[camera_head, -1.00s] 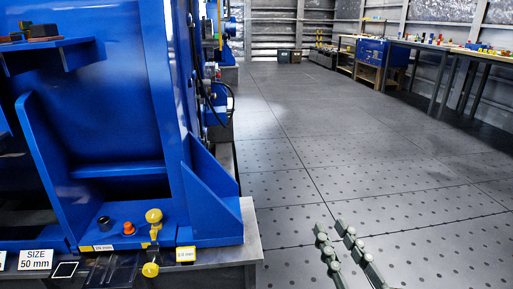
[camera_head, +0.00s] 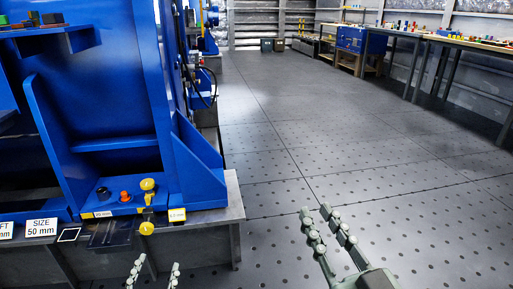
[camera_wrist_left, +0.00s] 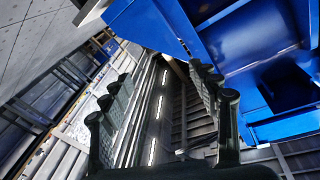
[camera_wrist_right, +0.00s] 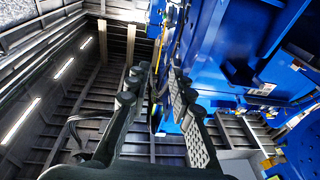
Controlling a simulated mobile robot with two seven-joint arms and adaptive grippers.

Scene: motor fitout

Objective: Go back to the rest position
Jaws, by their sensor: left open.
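My left gripper (camera_head: 154,272) shows at the bottom edge of the head view, in front of the blue machine's bench, with its fingers apart. In the left wrist view its fingers (camera_wrist_left: 160,95) are spread with nothing between them. My right gripper (camera_head: 328,217) is over the open floor, right of the bench. Its fingers are apart and empty, as the right wrist view also shows (camera_wrist_right: 155,85). Neither gripper touches anything.
The blue machine (camera_head: 110,90) stands at the left on a grey bench (camera_head: 215,222). A yellow knob (camera_head: 148,185) and an orange part (camera_head: 125,196) sit at its base. The perforated floor (camera_head: 300,140) is clear. A long worktable (camera_head: 430,38) runs along the right wall.

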